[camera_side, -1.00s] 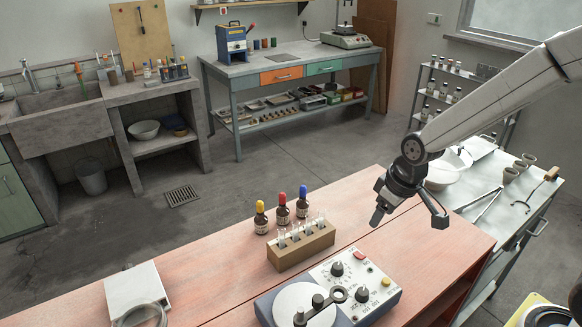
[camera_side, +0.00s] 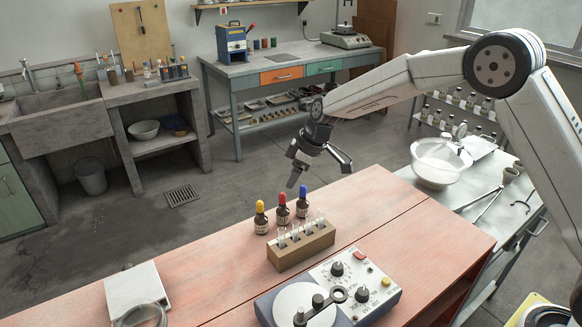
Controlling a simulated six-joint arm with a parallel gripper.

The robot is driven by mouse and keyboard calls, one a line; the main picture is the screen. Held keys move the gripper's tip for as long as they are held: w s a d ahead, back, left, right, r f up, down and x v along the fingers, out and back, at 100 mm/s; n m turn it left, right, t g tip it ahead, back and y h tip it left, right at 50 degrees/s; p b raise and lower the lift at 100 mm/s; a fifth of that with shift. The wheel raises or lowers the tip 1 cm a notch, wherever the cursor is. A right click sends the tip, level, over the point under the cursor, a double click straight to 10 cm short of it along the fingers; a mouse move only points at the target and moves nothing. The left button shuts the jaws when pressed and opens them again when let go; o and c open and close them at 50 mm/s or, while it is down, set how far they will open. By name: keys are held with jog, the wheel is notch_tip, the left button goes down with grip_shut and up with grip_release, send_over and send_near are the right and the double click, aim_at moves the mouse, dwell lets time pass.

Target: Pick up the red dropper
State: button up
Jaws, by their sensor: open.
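The red dropper (camera_side: 282,206) is a small brown bottle with a red bulb and a pale label. It stands upright on the reddish bench, in the middle of a row. A yellow-topped dropper (camera_side: 261,217) stands to its left and a blue-topped dropper (camera_side: 302,202) to its right. My gripper (camera_side: 318,178) is open and empty. In the picture it is above and a little to the right of the droppers, its jaws apart from them. Its exact height and depth relative to the bottles are hard to tell.
A wooden rack (camera_side: 301,247) with several glass tubes stands just in front of the droppers. A control unit with dials (camera_side: 338,291) sits nearer the front. A white box (camera_side: 136,287) lies at the left. The bench's right part (camera_side: 409,227) is clear.

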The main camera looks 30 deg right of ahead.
aim_at(283, 194)
jog(key=shift+w+a, duration=0.1)
jog(key=shift+w, duration=0.05)
jog(key=shift+x, duration=1.3)
jog(key=shift+x, duration=2.6)
jog(key=c, duration=0.8)
